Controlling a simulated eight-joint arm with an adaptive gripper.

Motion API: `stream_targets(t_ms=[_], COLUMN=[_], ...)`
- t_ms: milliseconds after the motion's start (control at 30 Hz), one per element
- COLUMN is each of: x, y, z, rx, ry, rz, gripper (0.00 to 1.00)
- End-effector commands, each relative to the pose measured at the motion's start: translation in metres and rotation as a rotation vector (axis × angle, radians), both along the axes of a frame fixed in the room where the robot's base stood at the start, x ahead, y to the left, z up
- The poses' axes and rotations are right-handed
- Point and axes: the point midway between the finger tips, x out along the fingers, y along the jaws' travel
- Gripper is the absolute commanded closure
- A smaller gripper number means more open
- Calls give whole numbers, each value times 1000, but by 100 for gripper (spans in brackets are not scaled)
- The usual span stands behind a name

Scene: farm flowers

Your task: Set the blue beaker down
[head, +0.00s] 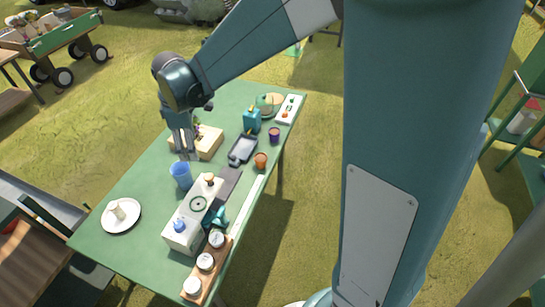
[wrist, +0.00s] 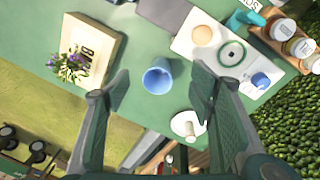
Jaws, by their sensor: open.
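The blue beaker (head: 181,175) stands upright on the green table (head: 150,215), left of the white block-shaped device. In the wrist view the blue beaker (wrist: 157,78) shows from above, between and beyond the finger tips, with a gap on both sides. My gripper (head: 187,157) is just above and behind the beaker in the head view. Its two fingers also show spread wide in the wrist view (wrist: 158,85), with nothing held between them. The exact height of the fingertips over the beaker is hard to tell.
The white device (head: 187,228) stands right of the beaker. A white plate (head: 121,216) with a small pale object lies at the front left. A wooden box (head: 208,143) with purple flowers stands behind. Several lidded jars (head: 205,261) stand on a wooden rack at the front.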

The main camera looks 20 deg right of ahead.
Motion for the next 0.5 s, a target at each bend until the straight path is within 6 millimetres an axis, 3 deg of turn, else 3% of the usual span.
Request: stream_targets(t_ms=[500], x=[-59], y=[-59], z=[64], rx=[70], ry=[-107], rz=[-301], gripper=[46])
